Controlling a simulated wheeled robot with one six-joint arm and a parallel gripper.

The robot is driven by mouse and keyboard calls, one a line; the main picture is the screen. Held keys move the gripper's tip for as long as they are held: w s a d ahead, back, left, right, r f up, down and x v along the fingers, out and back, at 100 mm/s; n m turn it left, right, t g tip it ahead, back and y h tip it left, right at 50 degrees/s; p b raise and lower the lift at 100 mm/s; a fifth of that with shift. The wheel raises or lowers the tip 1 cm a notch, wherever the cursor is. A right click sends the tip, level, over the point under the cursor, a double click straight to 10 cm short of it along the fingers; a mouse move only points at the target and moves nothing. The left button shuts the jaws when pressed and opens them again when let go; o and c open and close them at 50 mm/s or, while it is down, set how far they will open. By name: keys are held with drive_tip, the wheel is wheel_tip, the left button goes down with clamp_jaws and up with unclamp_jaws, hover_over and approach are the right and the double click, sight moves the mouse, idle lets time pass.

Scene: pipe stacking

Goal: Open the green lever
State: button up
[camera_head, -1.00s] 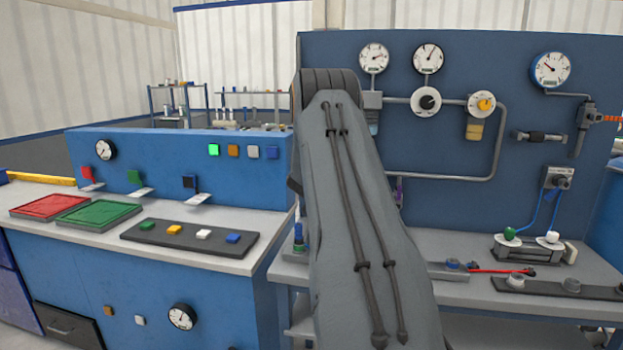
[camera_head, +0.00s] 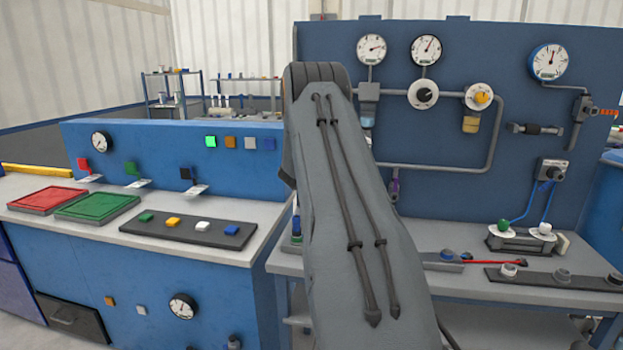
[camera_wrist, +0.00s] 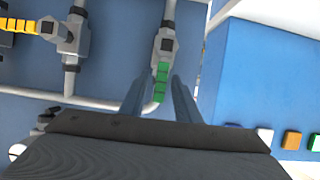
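In the wrist view the green lever (camera_wrist: 161,82) extends down the picture from a grey valve (camera_wrist: 166,42) on a vertical pipe, in front of the blue panel. My gripper (camera_wrist: 161,80) is open, with its two dark fingers apart. The lever appears in the gap between the fingers, with no visible contact; how deep it sits between them I cannot tell. In the head view my own arm hides my gripper and this lever.
An orange-yellow lever (camera_wrist: 20,25) on another valve (camera_wrist: 73,40) is at the wrist view's left. A horizontal pipe (camera_wrist: 100,103) runs behind the fingers. A blue box with coloured buttons (camera_wrist: 265,80) is at right. Gauges (camera_head: 426,49) are on the head view's panel.

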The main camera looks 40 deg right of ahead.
drive_tip(key=shift+a, duration=0.2)
drive_tip(key=b+v, duration=0.1)
drive_tip(key=v, duration=0.6)
drive_tip(key=shift+a+b, duration=0.2)
drive_tip(key=shift+b, duration=0.1)
drive_tip(key=shift+s+r, duration=0.15)
drive_tip(key=shift+a, duration=0.1)
drive_tip(key=s+a+f+n+y, duration=0.1)
drive_tip(key=s+a+n+y, duration=0.15)
drive_tip(key=a, duration=0.85)
drive_tip(key=s+a+f+n+y, duration=0.1)
drive_tip(key=a+f+n+y, duration=0.15)
drive_tip(key=a, duration=0.75)
drive_tip(key=s+a+n+y, duration=0.1)
drive_tip(key=a+y, duration=0.3)
drive_tip(key=a, duration=0.7)
drive_tip(key=s+a+f+n+g+y, duration=0.2)
drive_tip(key=s+a+f+n+g, duration=0.1)
drive_tip(key=s+a, duration=0.9)
drive_tip(key=s+a+f+n+g, duration=0.1)
drive_tip(key=s+a+g, duration=0.1)
drive_tip(key=s, duration=0.7)
drive_tip(key=s+a+g, duration=0.2)
drive_tip(key=s+a, duration=0.2)
drive_tip(key=s, duration=0.5)
drive_tip(key=shift+f+n, duration=0.4)
